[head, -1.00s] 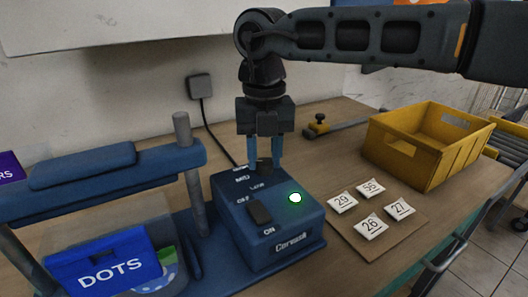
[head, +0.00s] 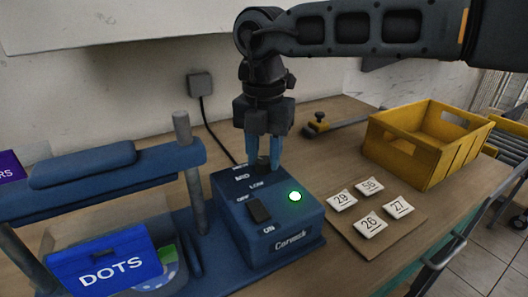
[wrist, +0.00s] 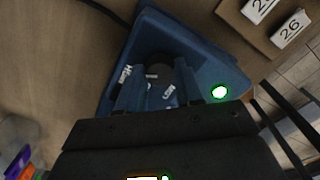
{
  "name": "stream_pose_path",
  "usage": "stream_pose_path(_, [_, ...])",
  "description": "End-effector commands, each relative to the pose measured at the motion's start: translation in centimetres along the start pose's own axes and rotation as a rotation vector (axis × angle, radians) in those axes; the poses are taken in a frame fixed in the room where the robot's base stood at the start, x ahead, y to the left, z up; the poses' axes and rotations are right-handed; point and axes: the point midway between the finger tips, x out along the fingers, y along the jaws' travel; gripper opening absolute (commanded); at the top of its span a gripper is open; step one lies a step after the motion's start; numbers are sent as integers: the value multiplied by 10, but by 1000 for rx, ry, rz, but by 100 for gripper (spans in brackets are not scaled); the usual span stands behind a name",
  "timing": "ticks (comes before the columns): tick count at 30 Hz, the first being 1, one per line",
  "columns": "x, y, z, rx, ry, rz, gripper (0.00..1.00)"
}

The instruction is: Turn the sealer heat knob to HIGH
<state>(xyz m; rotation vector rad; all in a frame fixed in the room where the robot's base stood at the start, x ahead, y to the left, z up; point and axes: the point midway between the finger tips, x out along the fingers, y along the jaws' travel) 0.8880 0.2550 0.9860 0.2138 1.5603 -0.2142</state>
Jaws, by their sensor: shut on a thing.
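The blue sealer control box (head: 290,248) has an ON/OFF rocker switch (head: 259,211) and a lit green lamp (head: 295,196) on its top. MID and LOW labels show on the top; the label behind them is partly hidden. My gripper (head: 264,167) points down at the back of the box top, its blue fingers shut on the heat knob. In the wrist view the dark round knob (wrist: 159,71) sits between the two fingers, with a HIGH label near the left finger. The fingers mostly hide the knob, and I cannot tell which label it points to.
The blue sealer arm (head: 110,180) and a post (head: 190,150) stand to the left, with a DOTS box (head: 108,268) in front. Numbered tiles (head: 371,224) lie on a brown mat to the right. A yellow crate (head: 405,155) stands further right. The wall is close behind.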

Motion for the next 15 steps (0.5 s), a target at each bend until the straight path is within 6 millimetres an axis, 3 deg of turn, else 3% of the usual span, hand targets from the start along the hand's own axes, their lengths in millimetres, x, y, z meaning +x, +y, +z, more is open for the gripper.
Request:
stream_pose_path(8, [-2, 0, 1, 3, -3, 2, 5])
stream_pose_path(9, [-2, 0, 1, 3, -3, 2, 36])
stream_pose_path(15, [-1, 0, 1, 1, -2, 1, 56])
